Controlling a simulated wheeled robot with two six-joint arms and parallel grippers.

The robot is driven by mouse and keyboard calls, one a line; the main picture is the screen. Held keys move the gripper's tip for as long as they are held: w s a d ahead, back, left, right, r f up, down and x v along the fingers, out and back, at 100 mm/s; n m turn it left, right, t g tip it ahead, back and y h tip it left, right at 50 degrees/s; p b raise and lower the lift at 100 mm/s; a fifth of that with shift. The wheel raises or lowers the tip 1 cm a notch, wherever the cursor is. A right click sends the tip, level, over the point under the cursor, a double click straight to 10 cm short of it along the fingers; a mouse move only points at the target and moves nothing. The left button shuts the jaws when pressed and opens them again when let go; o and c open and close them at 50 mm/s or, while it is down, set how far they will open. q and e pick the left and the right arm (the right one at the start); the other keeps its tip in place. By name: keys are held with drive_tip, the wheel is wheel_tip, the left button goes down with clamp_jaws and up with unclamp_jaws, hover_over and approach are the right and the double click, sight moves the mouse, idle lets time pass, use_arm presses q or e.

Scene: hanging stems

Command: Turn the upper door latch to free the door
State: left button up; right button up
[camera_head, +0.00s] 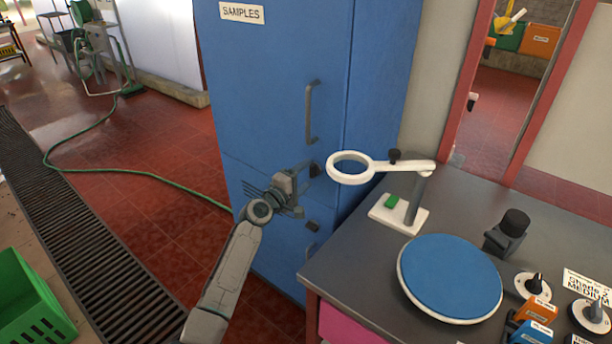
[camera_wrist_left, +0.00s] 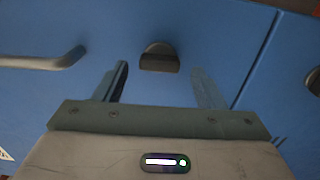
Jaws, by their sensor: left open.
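The tall blue cabinet (camera_head: 275,110) has an upper door with a grey bar handle (camera_head: 312,112). The upper latch (camera_head: 315,169), a small dark knob, sits below that handle, just above the seam between the doors. My left gripper (camera_head: 303,190) is open and empty close in front of the door by this latch. In the left wrist view the latch (camera_wrist_left: 159,57) lies between and just beyond the two spread fingers, with no contact visible. The handle (camera_wrist_left: 45,61) is left of it. My right gripper is not in view.
A lower latch (camera_head: 312,226) sits on the lower door. A white ring-shaped stand (camera_head: 349,168) reaches out near the gripper's right, from a dark table (camera_head: 450,205) holding a blue round plate (camera_head: 450,277). The red floor left of the cabinet is open, with a green hose (camera_head: 120,170).

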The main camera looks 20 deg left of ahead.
use_arm(q)
drive_tip(key=b+v, duration=0.1)
drive_tip(key=v, duration=0.9)
drive_tip(key=shift+w, duration=0.1)
